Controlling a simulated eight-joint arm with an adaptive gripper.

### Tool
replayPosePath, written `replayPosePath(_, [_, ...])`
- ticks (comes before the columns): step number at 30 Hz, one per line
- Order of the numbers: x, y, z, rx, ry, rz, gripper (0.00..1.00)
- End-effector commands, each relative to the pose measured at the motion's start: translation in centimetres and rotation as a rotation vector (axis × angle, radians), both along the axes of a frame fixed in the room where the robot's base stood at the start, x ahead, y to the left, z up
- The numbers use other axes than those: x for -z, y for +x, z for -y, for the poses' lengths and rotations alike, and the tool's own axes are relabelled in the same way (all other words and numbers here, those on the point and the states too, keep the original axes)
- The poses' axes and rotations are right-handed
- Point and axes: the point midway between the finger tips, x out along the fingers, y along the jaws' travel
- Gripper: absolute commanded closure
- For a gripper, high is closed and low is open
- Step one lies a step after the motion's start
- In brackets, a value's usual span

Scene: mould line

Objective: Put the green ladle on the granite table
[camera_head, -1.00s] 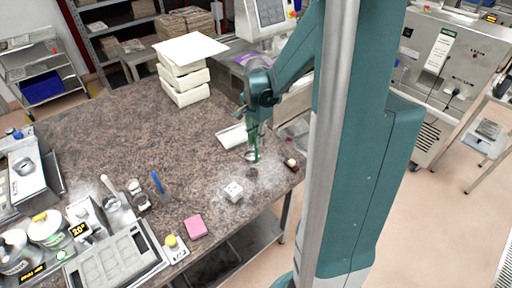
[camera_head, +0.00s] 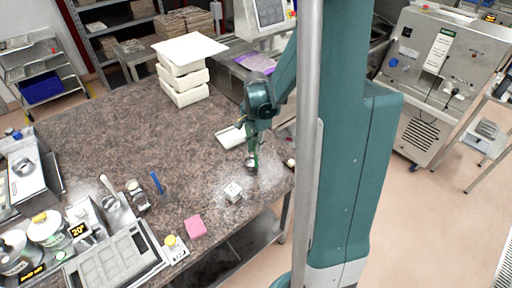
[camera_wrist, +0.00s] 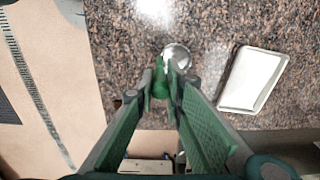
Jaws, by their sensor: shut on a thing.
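The green ladle (camera_wrist: 176,57) has a round metal bowl and a green handle. My gripper (camera_wrist: 168,88) is shut on its green handle in the wrist view, with the bowl just beyond the fingertips. In the head view my gripper (camera_head: 252,143) points down near the right edge of the granite table (camera_head: 110,130), and the ladle (camera_head: 251,162) hangs below it, bowl lowest. The bowl is at or just above the tabletop; I cannot tell whether it touches.
A white tray (camera_head: 230,137) lies left of my gripper; it also shows in the wrist view (camera_wrist: 253,80). White stacked boxes (camera_head: 184,82) stand behind. The table's left middle is clear.

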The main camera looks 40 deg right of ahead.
Motion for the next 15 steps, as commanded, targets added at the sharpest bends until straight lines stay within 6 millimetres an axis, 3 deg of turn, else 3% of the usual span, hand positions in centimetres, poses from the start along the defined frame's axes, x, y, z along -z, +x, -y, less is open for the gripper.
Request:
replayPosePath(13, [0.41,-0.01,0.00,0.000,0.000,0.000,1.00])
replayPosePath(14, [0.42,0.00,-0.01,0.000,0.000,0.000,0.87])
replayPosePath(15, [0.35,0.00,-0.01,0.000,0.000,0.000,0.82])
